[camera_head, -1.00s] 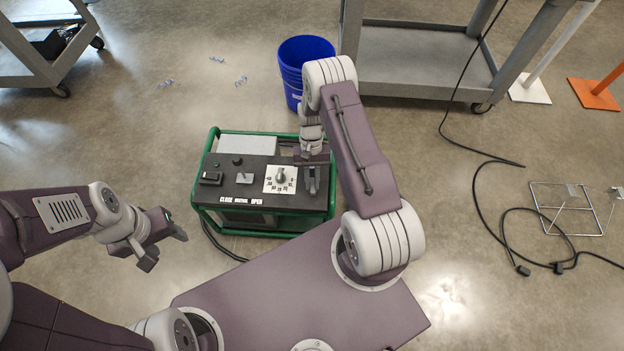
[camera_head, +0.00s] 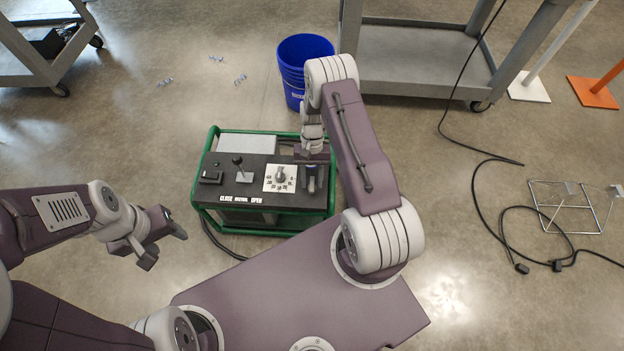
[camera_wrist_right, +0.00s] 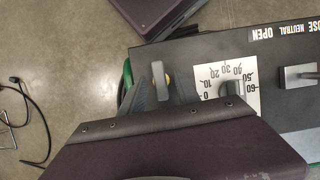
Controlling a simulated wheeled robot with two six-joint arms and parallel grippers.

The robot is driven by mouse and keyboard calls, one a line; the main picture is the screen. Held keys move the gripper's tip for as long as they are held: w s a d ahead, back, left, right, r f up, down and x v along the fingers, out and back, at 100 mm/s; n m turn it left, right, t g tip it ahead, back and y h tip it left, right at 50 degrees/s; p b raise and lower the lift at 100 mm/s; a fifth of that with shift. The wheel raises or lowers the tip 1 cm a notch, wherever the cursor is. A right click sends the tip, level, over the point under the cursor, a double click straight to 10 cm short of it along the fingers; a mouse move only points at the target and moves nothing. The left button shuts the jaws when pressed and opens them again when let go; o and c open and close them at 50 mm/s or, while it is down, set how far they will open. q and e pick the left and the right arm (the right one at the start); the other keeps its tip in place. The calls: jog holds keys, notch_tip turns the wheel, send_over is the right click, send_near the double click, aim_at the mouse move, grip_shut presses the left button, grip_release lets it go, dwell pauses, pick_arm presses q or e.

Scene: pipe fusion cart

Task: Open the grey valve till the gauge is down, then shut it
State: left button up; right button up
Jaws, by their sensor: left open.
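The pump unit has a black control panel (camera_head: 220,188) on top. A small grey valve handle (camera_wrist_right: 160,80) shows in the right wrist view, near the panel's edge. My right gripper (camera_head: 311,182) is over that end of the panel. In the wrist view its fingers (camera_wrist_right: 164,88) stand on either side of the handle, apart; I cannot tell whether either touches it. The gauge, a white numbered plate (camera_head: 272,187) with a grey centre piece, is left of the gripper; its reading is unclear. My left gripper (camera_head: 166,244) is open and empty, left of the unit.
A lever (camera_head: 239,168) stands on the panel above the CLOSE, NEUTRAL, OPEN lettering. A green tube frame (camera_head: 195,180) surrounds the unit. A blue bucket (camera_head: 292,78) and a grey cart (camera_head: 415,60) stand behind. A black cable (camera_head: 480,195) lies on the floor at right.

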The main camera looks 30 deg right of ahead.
jog(key=p+v, duration=0.2)
jog(key=v, duration=0.7)
